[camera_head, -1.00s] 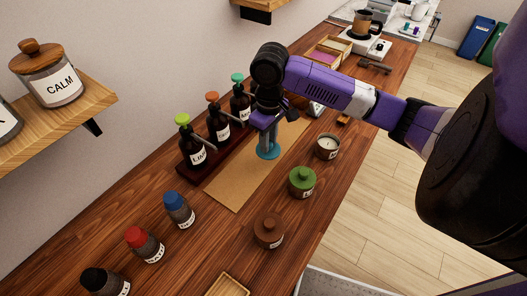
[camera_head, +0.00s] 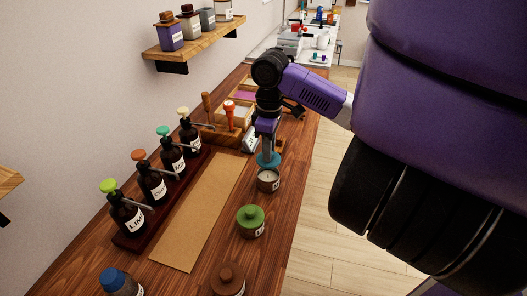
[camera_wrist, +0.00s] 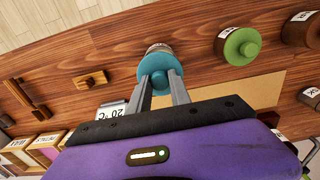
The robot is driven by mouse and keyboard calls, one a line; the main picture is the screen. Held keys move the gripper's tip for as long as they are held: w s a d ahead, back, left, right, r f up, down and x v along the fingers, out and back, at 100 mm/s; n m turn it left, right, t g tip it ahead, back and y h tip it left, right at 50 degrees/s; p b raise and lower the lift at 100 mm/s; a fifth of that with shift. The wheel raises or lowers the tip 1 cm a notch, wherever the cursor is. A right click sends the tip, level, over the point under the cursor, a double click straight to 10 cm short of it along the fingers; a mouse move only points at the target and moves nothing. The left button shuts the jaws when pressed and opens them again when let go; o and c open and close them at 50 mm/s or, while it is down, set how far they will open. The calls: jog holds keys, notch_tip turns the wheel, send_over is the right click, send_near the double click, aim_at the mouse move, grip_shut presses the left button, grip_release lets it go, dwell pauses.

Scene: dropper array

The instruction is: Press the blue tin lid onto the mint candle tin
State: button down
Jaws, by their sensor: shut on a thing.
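The blue tin lid (camera_head: 268,160) is a flat teal disc with a knob, held level by my gripper (camera_head: 267,148). In the wrist view the two fingers of my gripper (camera_wrist: 161,88) are shut on the knob of the blue lid (camera_wrist: 155,66). An open candle tin (camera_head: 268,181) with pale wax and a label stands just below the lid in the head view. In the wrist view only the far edge of the tin (camera_wrist: 158,48) shows past the lid. I cannot tell whether lid and tin touch. The label's words are unreadable.
A green-lidded tin (camera_head: 250,221) and a brown-lidded tin (camera_head: 228,280) stand nearer along the bench. Several pump bottles (camera_head: 152,185) stand in a rack on the left, beside a bare tan mat (camera_head: 200,215). Wooden boxes (camera_head: 232,113) stand behind my gripper.

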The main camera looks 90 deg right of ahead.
aim_at(268, 164)
dwell(0.4)
jog(key=shift+f+b, duration=1.55)
jog(key=shift+f, duration=0.55)
jog(key=shift+f+b, duration=0.6)
jog(key=shift+f, duration=0.25)
jog(key=c, duration=1.1)
grip_release()
jog(key=shift+r, duration=0.1)
notch_tip(268, 164, up, 8)
jog(key=shift+f+p, duration=0.2)
jog(key=shift+p, duration=0.15)
